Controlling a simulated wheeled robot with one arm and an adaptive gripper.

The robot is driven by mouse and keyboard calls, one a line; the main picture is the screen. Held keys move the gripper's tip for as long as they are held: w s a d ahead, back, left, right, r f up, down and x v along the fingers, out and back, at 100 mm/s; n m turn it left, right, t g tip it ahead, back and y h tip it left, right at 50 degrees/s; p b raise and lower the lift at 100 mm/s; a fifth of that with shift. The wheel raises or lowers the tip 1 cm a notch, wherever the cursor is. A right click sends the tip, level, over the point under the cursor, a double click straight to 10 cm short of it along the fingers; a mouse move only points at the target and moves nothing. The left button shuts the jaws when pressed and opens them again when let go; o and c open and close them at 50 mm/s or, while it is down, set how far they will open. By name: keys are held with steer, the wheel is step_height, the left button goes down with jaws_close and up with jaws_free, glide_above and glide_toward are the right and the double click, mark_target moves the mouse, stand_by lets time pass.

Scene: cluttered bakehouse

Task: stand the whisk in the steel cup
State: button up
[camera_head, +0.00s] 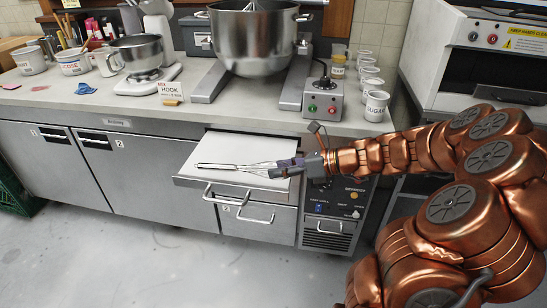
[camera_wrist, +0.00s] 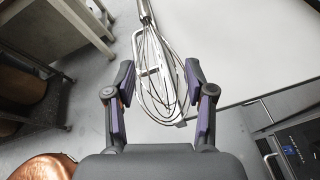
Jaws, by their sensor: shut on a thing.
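The whisk (camera_head: 235,167) has a steel handle pointing left and wire loops at the right, above the white top of the pulled-out drawer (camera_head: 225,183). My gripper (camera_head: 287,168) is shut on the wire end. In the wrist view the whisk (camera_wrist: 162,75) runs away from me, handle at the top, its loops between the two fingers of my gripper (camera_wrist: 160,80). I cannot tell whether the whisk touches the surface below. A grey metal container (camera_head: 47,47) at the back left of the counter may be the steel cup; it is small and partly hidden.
A big mixer bowl (camera_head: 253,40) and a smaller steel bowl (camera_head: 136,52) stand on the counter. White tubs (camera_head: 73,63) stand at the left and several white cups (camera_head: 370,75) at the right. A control box (camera_head: 322,100) sits near the front edge. The floor (camera_head: 130,260) is clear.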

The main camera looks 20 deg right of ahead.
steer(key=w+d, duration=0.1)
steer(key=w, duration=0.2)
steer(key=w+d, duration=0.1)
steer(key=w, duration=0.2)
steer(key=w+d+f, duration=0.1)
steer(key=w+d, duration=0.1)
steer(key=w, duration=0.2)
steer(key=shift+f, duration=1.8)
steer(key=o, duration=1.2)
steer(key=shift+d, duration=0.1)
